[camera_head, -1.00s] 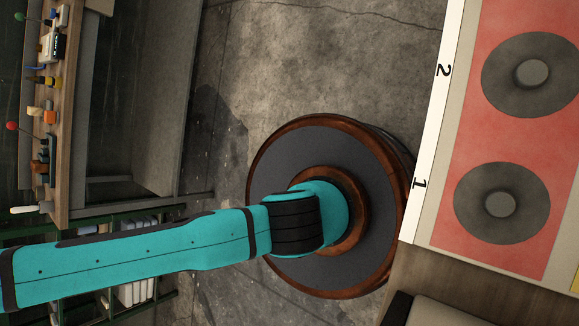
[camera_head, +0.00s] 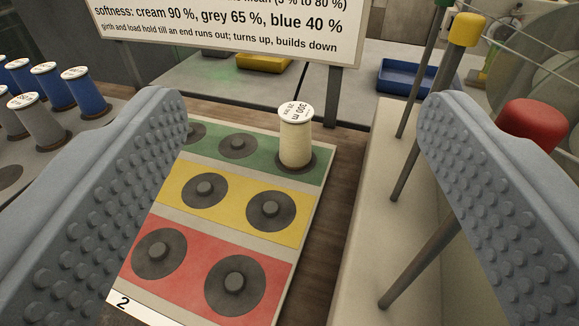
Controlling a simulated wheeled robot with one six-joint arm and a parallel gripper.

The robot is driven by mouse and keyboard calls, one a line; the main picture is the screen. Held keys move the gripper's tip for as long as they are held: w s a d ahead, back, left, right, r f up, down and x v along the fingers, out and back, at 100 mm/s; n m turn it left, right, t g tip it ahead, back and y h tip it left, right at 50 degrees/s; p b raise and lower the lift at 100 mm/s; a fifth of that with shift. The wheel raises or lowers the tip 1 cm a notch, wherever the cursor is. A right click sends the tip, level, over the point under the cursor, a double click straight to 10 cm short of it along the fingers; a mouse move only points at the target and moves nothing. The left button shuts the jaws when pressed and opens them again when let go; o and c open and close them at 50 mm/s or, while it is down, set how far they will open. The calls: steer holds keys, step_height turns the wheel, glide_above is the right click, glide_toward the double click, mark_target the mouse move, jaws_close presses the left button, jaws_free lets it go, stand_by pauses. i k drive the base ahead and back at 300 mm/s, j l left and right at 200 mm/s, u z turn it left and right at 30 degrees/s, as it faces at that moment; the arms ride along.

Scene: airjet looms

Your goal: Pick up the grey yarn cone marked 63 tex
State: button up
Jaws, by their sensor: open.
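My gripper (camera_head: 302,100) is open and empty, with one wide, studded grey finger at each side of the camera view. A grey yarn cone (camera_head: 38,124) stands upright at the far left, outside the left finger. Part of another grey cone (camera_head: 8,120) shows at the left edge. Their top labels are too small to read, so I cannot tell which is marked 63 tex. A cream cone (camera_head: 295,140) stands upright on a peg in the green row of the board (camera_head: 318,205), beyond and between the fingers. The left finger hides part of the board.
Several blue cones (camera_head: 84,93) stand behind the grey ones. The board's yellow and red rows show empty round holders (camera_head: 270,210). Thin posts with a yellow knob (camera_head: 464,30) and a red knob (camera_head: 530,124) rise at right. A sign (camera_head: 230,20) stands behind.

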mark_target(45, 129)
steer(key=j, duration=1.25)
steer(key=i+j, duration=0.15)
steer(key=j, duration=1.05)
